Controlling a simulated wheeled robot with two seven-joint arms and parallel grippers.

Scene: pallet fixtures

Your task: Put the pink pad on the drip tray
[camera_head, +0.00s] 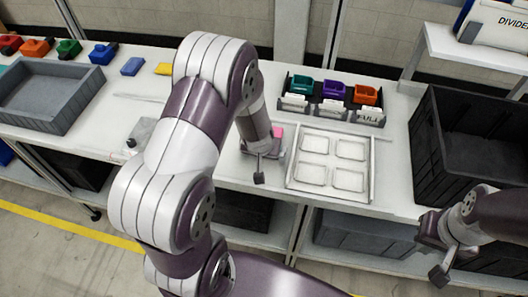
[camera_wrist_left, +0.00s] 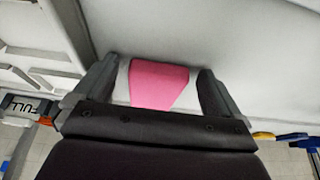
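The pink pad (camera_head: 278,131) is mostly hidden behind my left gripper in the head view. In the left wrist view the pink pad (camera_wrist_left: 158,84) lies between the two fingers of my left gripper (camera_wrist_left: 156,88), with a narrow gap on each side. My left gripper (camera_head: 262,155) is open over the white table. A shallow white tray with four rounded recesses (camera_head: 289,182), perhaps the drip tray, lies just right of it; its recesses look empty. My right gripper (camera_head: 437,252) is open and empty at the lower right, in front of the table.
A rack (camera_head: 346,113) with teal, purple and orange bins stands behind the white tray. A large black crate (camera_head: 428,165) stands at the right. A grey tray (camera_head: 40,120), blue pad (camera_head: 132,66) and yellow pad (camera_head: 163,69) are at the left. A small grey plate (camera_head: 141,133) lies beside my left arm.

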